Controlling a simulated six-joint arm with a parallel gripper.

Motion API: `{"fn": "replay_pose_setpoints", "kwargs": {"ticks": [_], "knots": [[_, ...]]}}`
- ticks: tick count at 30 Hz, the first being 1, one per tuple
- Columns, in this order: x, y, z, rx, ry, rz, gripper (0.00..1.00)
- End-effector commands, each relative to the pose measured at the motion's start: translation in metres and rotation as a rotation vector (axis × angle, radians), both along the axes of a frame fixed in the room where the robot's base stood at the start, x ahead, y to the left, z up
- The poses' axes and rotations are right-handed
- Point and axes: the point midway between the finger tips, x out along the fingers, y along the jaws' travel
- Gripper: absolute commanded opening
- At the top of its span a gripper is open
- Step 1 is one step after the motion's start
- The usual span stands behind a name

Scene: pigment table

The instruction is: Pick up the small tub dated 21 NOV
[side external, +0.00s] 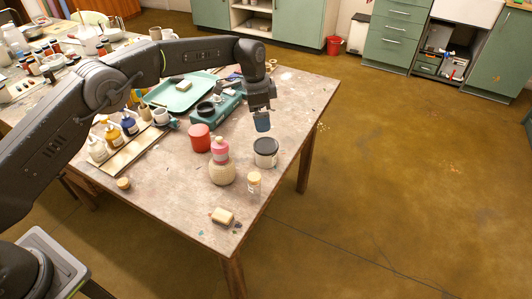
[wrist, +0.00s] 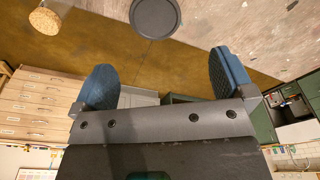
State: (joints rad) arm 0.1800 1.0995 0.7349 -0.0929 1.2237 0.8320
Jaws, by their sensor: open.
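No date can be read on any label, so I cannot tell which container is dated 21 NOV. A white tub with a dark lid (side external: 265,153) stands upright near the table's right edge; its round lid (wrist: 155,17) shows at the top of the wrist view. A red tub (side external: 200,138) stands to its left. A small cork-topped jar (side external: 254,183) stands in front of the dark-lidded tub. My gripper (side external: 262,122), with blue finger pads, hangs above and just behind the dark-lidded tub. In the wrist view my gripper (wrist: 164,78) is open, with nothing between its fingers.
A teal box (side external: 215,108), a green tray (side external: 180,95) and several pump bottles (side external: 129,124) are farther left.

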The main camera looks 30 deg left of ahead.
Motion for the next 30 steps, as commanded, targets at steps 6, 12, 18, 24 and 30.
{"fn": "replay_pose_setpoints", "kwargs": {"ticks": [6,12,18,24,30], "knots": [[0.001,-0.005,-0.044,0.001,0.004,0.001,1.0],[0.003,-0.007,-0.069,0.0,0.001,0.001,1.0],[0.003,-0.008,-0.078,0.001,0.002,0.001,1.0],[-0.001,-0.013,-0.104,0.001,0.004,0.002,1.0],[0.001,-0.015,-0.124,0.0,0.0,0.001,1.0]]}}
